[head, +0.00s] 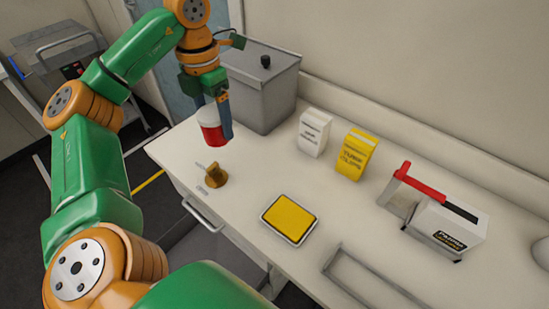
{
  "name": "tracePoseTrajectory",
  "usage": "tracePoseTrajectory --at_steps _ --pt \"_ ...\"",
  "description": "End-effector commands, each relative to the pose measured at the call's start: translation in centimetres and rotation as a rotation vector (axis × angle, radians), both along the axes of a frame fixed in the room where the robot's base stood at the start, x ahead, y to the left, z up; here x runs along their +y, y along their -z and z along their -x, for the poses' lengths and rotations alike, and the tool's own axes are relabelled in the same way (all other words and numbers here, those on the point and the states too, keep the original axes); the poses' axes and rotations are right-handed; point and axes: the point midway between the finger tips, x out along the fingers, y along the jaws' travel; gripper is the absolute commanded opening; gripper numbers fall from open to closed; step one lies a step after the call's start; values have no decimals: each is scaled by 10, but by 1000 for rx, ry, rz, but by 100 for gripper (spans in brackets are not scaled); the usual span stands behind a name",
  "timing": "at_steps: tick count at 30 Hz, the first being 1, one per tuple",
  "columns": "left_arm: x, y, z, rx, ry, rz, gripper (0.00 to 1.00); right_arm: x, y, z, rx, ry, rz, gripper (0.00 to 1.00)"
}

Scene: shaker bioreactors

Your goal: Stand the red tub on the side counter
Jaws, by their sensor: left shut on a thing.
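The red tub (211,135) with a white upper part is upright over the left end of the white counter (250,180). My left gripper (218,115) points down and is shut on the tub. A blue finger covers the tub's right side. I cannot tell whether the tub's base touches the counter or hangs just above it. My right gripper is not in view.
A grey lidded box (262,90) stands close behind the tub. A brass-coloured object (215,176) is in front of it. White (313,133) and yellow (355,155) packets, a yellow-filled tray (289,219) and a red-handled device (445,225) stand rightward.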

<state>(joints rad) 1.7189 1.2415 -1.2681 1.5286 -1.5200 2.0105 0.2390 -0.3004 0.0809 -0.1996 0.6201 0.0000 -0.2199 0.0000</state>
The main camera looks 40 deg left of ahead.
Motion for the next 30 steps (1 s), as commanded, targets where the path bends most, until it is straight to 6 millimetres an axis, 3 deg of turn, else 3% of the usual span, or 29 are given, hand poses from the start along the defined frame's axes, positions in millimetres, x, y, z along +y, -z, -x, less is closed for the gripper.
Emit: tracePoseTrajectory --at_steps 1,6,12,17,22,30 --pt "-11 14 -11 2 8 1 14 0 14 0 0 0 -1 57" --pt "-53 37 -51 5 10 4 14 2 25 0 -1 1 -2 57" --pt "-77 72 -76 6 7 0 14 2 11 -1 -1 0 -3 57" --pt "-89 92 -88 5 8 0 14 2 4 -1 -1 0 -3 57" --pt "-87 120 -87 3 7 -1 14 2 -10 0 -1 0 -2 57" --pt "-87 125 -88 0 7 -1 14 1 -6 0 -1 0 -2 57"
